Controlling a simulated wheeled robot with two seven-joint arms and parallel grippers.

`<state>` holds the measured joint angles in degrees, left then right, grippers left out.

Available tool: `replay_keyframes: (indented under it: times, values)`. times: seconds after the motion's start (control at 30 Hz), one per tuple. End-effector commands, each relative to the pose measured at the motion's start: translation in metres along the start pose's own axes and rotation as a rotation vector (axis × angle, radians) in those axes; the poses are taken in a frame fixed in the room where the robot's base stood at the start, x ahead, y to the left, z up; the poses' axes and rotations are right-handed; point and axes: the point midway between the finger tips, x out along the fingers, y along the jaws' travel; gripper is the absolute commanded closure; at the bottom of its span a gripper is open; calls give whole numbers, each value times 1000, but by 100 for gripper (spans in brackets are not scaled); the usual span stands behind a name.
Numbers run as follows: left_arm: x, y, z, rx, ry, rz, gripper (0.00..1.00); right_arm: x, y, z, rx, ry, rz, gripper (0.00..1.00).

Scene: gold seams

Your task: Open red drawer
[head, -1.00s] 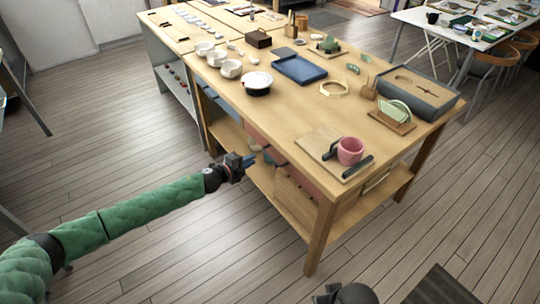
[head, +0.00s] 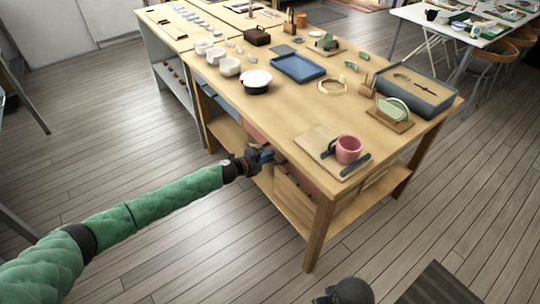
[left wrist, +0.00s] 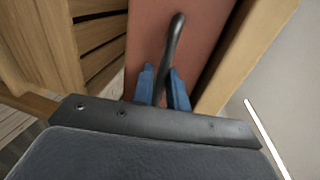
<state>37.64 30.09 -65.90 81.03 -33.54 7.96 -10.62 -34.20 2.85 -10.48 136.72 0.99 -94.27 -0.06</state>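The red drawer's plain reddish front (left wrist: 148,30) fills the middle of the left wrist view. In the head view its front (head: 304,179) shows under the tabletop on the table's near side, partly covered by my gripper. A dark bar handle (left wrist: 177,35) stands out from the front. My left gripper (left wrist: 162,80) has its two blue fingers on either side of the handle, with small gaps visible. In the head view the left gripper (head: 268,156) is at the drawer front. The drawer looks closed. A dark part of my right arm (head: 345,292) shows at the bottom edge; its fingers are unclear.
The wooden table (head: 270,115) carries bowls, a blue tray (head: 299,68), a pink mug (head: 348,149) on a board and other items. A slatted wooden crate (head: 293,196) sits on the shelf below the drawer.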

Motion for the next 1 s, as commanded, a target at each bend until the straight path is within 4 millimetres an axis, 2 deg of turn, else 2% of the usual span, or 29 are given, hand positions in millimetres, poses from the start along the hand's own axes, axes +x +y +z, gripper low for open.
replay_keyframes:
  times: [0.13,0.47,0.57,0.83,1.0]
  values:
    - [8,0,0,0,0,0,85,5,0,-1,0,0,0,100]
    - [10,0,0,0,-1,0,85,10,0,-2,0,0,0,100]
    - [10,0,0,0,-1,0,100,10,0,-2,0,-1,0,100]
    - [9,0,0,-1,-1,0,100,6,0,-1,0,1,0,100]
    - [-2,2,-1,-1,-1,1,100,8,0,-2,0,6,1,100]
